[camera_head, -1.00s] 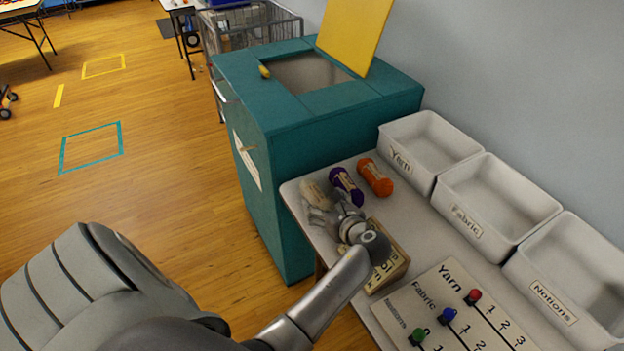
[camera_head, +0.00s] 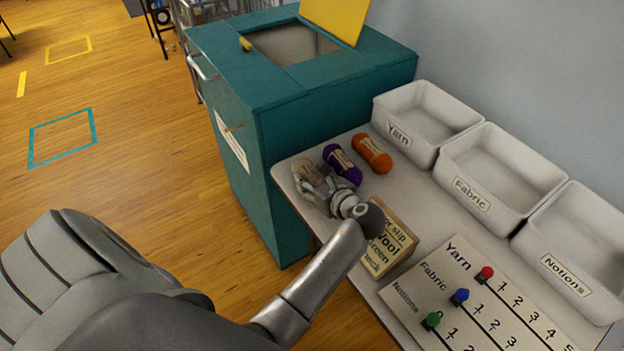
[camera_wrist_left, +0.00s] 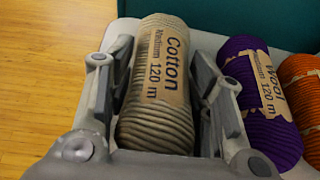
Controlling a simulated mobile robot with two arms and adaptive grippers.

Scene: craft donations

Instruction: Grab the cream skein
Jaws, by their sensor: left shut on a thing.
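The cream skein (camera_wrist_left: 157,112) carries a brown paper label reading Cotton, Medium, 120 m. It lies between the two fingers of my left gripper (camera_wrist_left: 160,100) in the left wrist view, and the fingers are shut on it. In the head view the cream skein (camera_head: 307,172) shows at the table's far left corner, partly hidden by my left gripper (camera_head: 316,184). I cannot tell whether it is clear of the tabletop. My right gripper is not in view.
A purple skein (camera_head: 345,168) labelled Wool lies just right of it, then an orange skein (camera_head: 372,153). Behind are empty bins for Yarn (camera_head: 398,134), Fabric (camera_head: 471,194) and Notions (camera_head: 567,275). A slip box (camera_head: 392,240) and counter board (camera_head: 455,290) stand nearer. A teal cabinet (camera_head: 290,120) borders the table.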

